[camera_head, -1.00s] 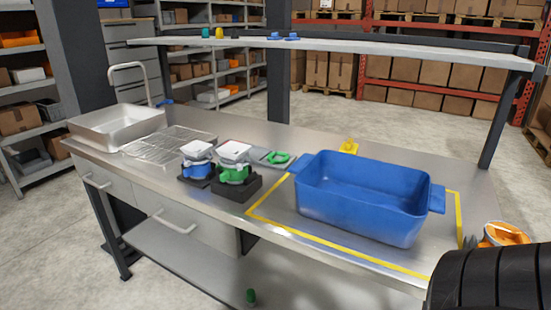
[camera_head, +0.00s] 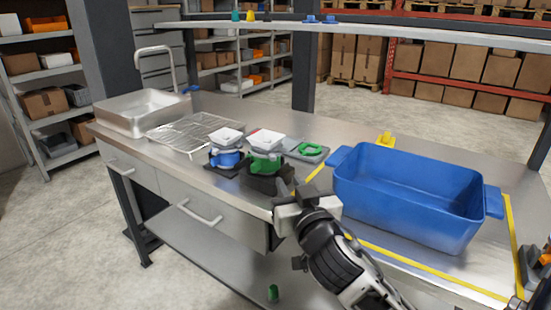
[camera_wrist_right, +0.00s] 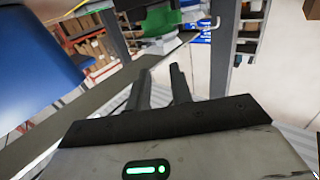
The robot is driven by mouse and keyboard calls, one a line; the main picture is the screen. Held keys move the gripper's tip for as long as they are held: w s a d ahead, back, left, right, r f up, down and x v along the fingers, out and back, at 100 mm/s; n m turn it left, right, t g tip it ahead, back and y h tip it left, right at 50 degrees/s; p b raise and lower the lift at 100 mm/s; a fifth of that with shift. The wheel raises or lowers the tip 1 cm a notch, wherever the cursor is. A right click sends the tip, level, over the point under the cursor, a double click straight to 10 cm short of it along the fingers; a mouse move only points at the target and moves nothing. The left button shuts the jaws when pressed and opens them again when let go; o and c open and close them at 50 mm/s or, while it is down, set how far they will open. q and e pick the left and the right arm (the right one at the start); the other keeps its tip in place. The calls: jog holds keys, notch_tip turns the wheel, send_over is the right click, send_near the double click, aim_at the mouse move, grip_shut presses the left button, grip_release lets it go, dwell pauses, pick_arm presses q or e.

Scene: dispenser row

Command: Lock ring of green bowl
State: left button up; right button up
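The green bowl (camera_head: 264,163) sits in a dark stand on the steel bench, with a white square top (camera_head: 267,140) above it. A green ring (camera_head: 311,149) lies on a small grey tray just right of it. My right gripper (camera_head: 286,191) is in front of the green bowl's stand at the bench's front edge, apart from the bowl. In the right wrist view its two fingers (camera_wrist_right: 160,80) stand apart with nothing between them. Green and white parts, seemingly of the green bowl (camera_wrist_right: 160,20), show beyond the fingers. My left gripper is not in view.
A blue-bowl unit (camera_head: 226,157) stands close left of the green one. A large blue bin (camera_head: 410,195) stands to the right inside yellow tape. A wire rack (camera_head: 195,133) and steel basin (camera_head: 143,112) are at left. A raised shelf (camera_head: 370,30) spans the back.

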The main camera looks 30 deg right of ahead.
aim_at(273, 158)
jog(key=p+x, duration=0.1)
jog(key=x, duration=1)
